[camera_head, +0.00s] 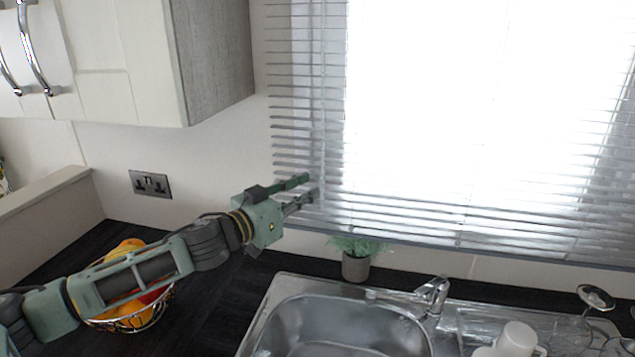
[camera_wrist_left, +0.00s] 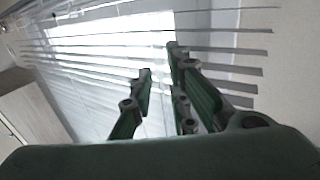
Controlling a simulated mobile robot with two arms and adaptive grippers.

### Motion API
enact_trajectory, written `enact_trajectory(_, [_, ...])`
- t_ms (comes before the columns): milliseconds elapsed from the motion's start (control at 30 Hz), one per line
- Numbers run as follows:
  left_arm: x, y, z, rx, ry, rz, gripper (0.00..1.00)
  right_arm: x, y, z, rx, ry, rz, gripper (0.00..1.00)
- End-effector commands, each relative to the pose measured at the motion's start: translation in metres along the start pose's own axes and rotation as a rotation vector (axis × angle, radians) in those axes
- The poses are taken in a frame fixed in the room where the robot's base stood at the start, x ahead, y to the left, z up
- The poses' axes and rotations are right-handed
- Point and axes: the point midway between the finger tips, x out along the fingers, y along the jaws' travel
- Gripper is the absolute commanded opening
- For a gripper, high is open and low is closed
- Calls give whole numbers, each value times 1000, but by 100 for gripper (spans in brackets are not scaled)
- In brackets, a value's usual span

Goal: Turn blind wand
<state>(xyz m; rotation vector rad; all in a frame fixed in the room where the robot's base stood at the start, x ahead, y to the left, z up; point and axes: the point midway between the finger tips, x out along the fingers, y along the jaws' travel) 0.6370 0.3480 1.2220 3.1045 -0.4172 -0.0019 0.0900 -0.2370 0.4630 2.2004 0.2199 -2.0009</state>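The window blind (camera_head: 300,110) has pale horizontal slats and hangs over a bright window. It also fills much of the left wrist view (camera_wrist_left: 70,75). I cannot clearly pick out its wand from the slats and cords in either view. My left gripper (camera_head: 308,188) is at the lower left part of the blind, its fingers pointing towards the slats. In the left wrist view its green fingers (camera_wrist_left: 160,65) are apart, with slats showing between them and nothing clearly held. Whether a finger touches the blind is unclear. My right gripper is not in view.
Below the blind are a potted plant (camera_head: 356,262), a tap (camera_head: 433,292) and a steel sink (camera_head: 262,318). A fruit bowl (camera_head: 150,322) stands behind my left arm. A white mug (camera_head: 515,340) is at the right. A wall cupboard (camera_head: 120,60) hangs upper left.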

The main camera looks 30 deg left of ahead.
Motion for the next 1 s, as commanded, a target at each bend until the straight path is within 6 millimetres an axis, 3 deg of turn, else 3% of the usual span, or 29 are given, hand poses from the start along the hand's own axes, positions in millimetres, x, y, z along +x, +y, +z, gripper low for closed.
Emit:
enact_trajectory(333, [34, 1, -3, -1, 2, 2, 16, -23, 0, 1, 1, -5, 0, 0])
enact_trajectory(767, [41, 2, 0, 2, 0, 3, 16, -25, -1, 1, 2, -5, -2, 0])
enact_trajectory(1000, [41, 2, 0, 2, 0, 3, 0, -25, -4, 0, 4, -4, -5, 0])
